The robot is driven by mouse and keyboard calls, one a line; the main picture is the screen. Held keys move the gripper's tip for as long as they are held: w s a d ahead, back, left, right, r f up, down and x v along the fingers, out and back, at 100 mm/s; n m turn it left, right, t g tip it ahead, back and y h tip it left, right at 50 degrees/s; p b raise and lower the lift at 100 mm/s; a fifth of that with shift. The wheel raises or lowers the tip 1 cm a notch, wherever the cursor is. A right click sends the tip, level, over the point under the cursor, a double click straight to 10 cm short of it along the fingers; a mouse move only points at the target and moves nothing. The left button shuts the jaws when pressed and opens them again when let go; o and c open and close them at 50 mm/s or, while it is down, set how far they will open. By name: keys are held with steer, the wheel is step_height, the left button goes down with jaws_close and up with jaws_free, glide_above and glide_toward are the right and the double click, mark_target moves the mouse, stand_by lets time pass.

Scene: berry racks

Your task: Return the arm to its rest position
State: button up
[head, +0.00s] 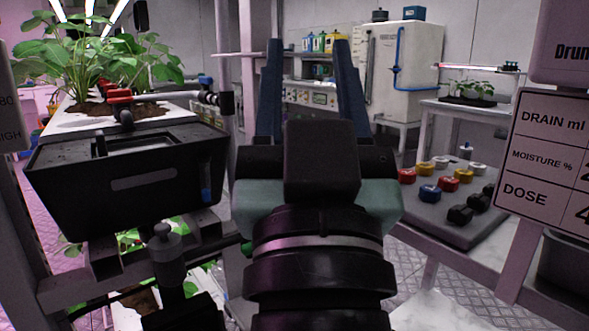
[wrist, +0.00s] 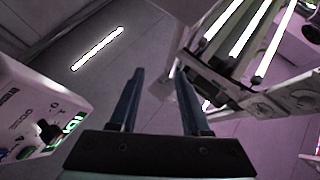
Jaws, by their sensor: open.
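My gripper (head: 310,92) stands upright in the middle of the head view, with its two dark blue fingers wide apart and nothing between them. My arm comes up from the bottom centre of that view below it. In the wrist view my gripper (wrist: 160,95) also shows open and empty, its fingers pointing up toward the ceiling and lights. The fingers touch nothing that I can see.
A black tank (head: 128,180) stands close on the left, with potted plants (head: 100,60) behind it. On the right are a grey board with coloured knobs (head: 450,185) and a sign (head: 545,160). A white cabinet (head: 400,70) stands at the back. A white device (wrist: 35,115) shows left in the wrist view.

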steer(key=s+a+r+t+p, duration=0.1)
steer(key=s+r+t, duration=0.1)
steer(key=s+r, duration=0.4)
step_height(320, 180, up, 37)
steer(key=w+p, duration=0.1)
steer(key=p, duration=3.6)
steer(key=shift+w+f, duration=0.15)
steer(key=shift+w, duration=0.2)
steer(key=shift+a, duration=0.1)
